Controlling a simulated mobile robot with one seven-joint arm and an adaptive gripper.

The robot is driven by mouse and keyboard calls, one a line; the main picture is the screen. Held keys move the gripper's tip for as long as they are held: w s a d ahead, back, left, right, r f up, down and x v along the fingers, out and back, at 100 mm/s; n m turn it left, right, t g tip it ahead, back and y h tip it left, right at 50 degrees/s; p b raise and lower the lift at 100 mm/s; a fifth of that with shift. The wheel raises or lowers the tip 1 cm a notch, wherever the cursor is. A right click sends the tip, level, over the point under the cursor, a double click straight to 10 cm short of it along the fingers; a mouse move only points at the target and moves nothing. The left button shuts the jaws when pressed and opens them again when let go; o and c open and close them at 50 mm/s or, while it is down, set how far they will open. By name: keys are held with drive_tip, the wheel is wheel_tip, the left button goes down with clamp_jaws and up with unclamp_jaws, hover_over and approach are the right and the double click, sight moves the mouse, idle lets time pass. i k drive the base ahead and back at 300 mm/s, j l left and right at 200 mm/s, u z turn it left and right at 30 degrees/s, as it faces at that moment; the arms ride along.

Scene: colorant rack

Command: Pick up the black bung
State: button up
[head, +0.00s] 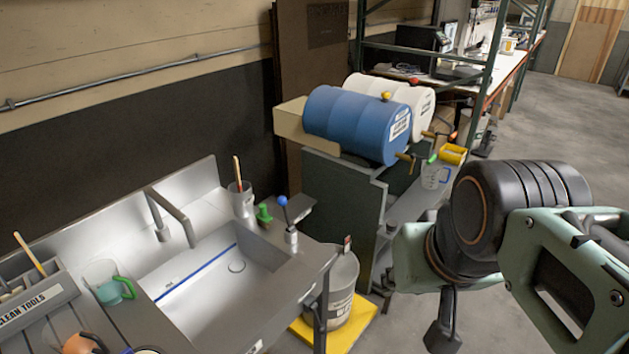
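I cannot make out a black bung for certain. My gripper (442,335) hangs at the lower right, in front of the rack and well apart from the drums. Its fingers are seen too much from the side to show whether they are open or hold anything.
A steel sink (235,265) with a tap stands at left, with a green piece (264,213) and a blue-knobbed pump (283,202) on its rim. A clear jug (434,177) sits below the drum taps. Open floor lies right.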

sight(391, 225)
drive_tip(key=l+u, duration=0.2)
drive_tip(key=k, duration=0.95)
drive_tip(key=i+l, duration=0.3)
drive_tip(key=i, duration=0.2)
drive_tip(key=i+l+z, duration=0.1)
drive_tip(key=i+l, duration=0.15)
drive_tip(key=i, duration=0.3)
drive_tip(key=i+l, duration=0.25)
drive_tip(key=i, duration=0.25)
drive_tip(key=i+l, duration=0.25)
drive_tip(key=i, duration=0.25)
drive_tip(key=i+l+z, duration=0.1)
drive_tip(key=i+l, duration=0.15)
drive_tip(key=i, duration=0.3)
drive_tip(key=i+l, duration=0.2)
drive_tip(key=i, duration=0.35)
